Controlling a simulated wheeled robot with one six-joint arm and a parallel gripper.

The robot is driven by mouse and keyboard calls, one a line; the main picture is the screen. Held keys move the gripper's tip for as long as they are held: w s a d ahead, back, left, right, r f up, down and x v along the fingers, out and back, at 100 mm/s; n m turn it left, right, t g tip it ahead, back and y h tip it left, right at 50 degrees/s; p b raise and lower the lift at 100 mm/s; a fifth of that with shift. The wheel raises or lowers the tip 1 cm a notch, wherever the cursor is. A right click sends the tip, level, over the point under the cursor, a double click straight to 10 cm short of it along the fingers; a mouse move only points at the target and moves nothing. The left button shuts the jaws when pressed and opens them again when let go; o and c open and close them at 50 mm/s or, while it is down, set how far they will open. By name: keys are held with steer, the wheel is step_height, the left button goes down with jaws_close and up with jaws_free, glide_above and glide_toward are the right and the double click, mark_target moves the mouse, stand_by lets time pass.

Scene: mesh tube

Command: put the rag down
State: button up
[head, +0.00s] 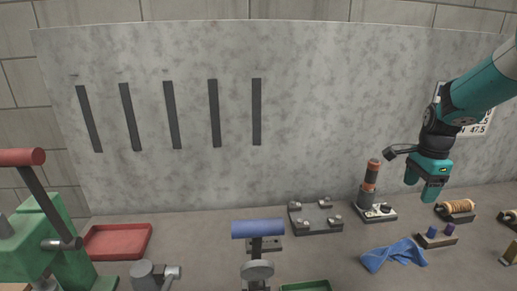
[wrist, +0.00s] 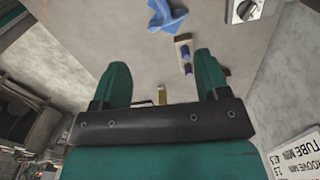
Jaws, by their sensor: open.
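The blue rag (head: 393,254) lies crumpled on the grey bench top in the head view, toward the right. It also shows at the top of the wrist view (wrist: 166,15). My gripper (head: 424,190) is above the bench, higher than the rag and a little to its right in the head view. In the wrist view the two teal fingers of my gripper (wrist: 162,80) stand wide apart with nothing between them. The rag is apart from the fingers.
A small block with purple and blue pieces (head: 436,238) stands right of the rag. Behind are an orange-black cylinder on a base (head: 370,185) and a copper spool (head: 455,208). A grey plate with knobs (head: 315,219), a blue roller (head: 258,229) and a red tray (head: 118,241) stand left.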

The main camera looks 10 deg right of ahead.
steer(key=s+a+r+n+t+y+b, duration=0.1)
steer(key=s+a+r+n, duration=0.2)
steer(key=a+n, duration=0.5)
steer(key=s+a+r+n+y, duration=0.1)
steer(key=s+a+r+n, duration=0.25)
steer(key=a, duration=0.85)
steer(key=s+a+r+n+g+y, duration=0.1)
steer(key=s+a+n+y, duration=0.1)
steer(key=s+a+n, duration=1.3)
steer(key=s+b, duration=0.1)
steer(key=s, duration=0.1)
steer(key=shift+s, duration=0.3)
